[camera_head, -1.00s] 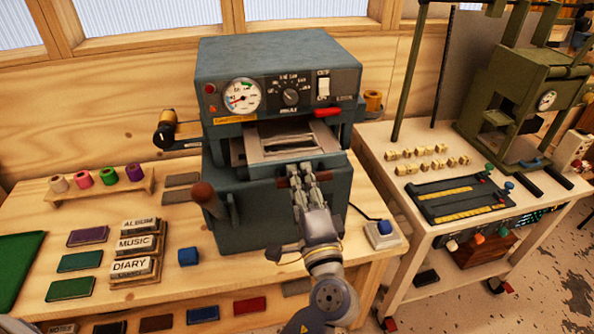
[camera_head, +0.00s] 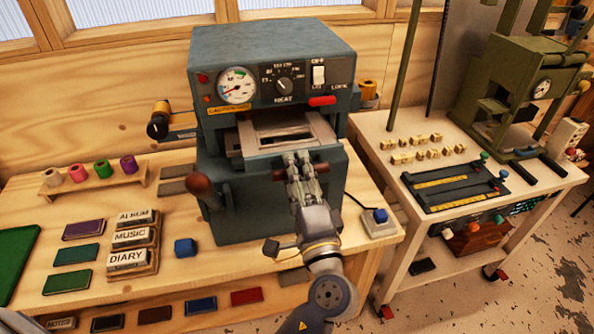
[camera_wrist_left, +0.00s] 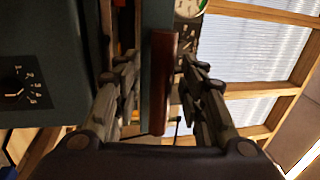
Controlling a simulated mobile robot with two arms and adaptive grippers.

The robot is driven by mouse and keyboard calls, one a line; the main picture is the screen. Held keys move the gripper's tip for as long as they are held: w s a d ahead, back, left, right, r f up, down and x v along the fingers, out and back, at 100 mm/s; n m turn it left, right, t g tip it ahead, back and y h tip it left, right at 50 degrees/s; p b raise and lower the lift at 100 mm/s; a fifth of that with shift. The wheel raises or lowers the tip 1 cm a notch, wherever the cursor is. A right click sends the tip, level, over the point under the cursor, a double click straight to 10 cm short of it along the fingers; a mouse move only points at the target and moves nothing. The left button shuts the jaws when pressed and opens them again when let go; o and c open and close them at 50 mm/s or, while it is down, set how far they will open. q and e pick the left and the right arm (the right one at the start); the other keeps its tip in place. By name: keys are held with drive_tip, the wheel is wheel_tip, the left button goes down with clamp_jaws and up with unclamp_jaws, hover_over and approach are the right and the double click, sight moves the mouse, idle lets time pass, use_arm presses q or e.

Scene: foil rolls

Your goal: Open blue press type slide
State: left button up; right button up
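The blue-grey press (camera_head: 272,57) stands on the wooden bench. Its slide (camera_head: 285,135), a light metal frame, sits at the front opening and sticks out a little. A dark red-brown bar handle (camera_head: 279,174) is below the slide at the press front. My left gripper (camera_head: 299,160) is at this handle. In the left wrist view the handle (camera_wrist_left: 162,85) lies between the two fingers (camera_wrist_left: 160,68), with a visible gap on each side, so the gripper is open around it. The fingers hide part of the handle in the head view. My right gripper is not in view.
A brown-knobbed lever (camera_head: 201,184) is at the press's left. Label blocks (camera_head: 130,236), a blue cube (camera_head: 185,248) and foil rolls (camera_head: 104,169) are on the left bench. A green press (camera_head: 520,85) stands on the right table.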

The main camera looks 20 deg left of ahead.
use_arm(q)
drive_tip(key=v, duration=1.1)
drive_tip(key=shift+s+d, duration=0.25)
drive_tip(key=shift+f, duration=0.1)
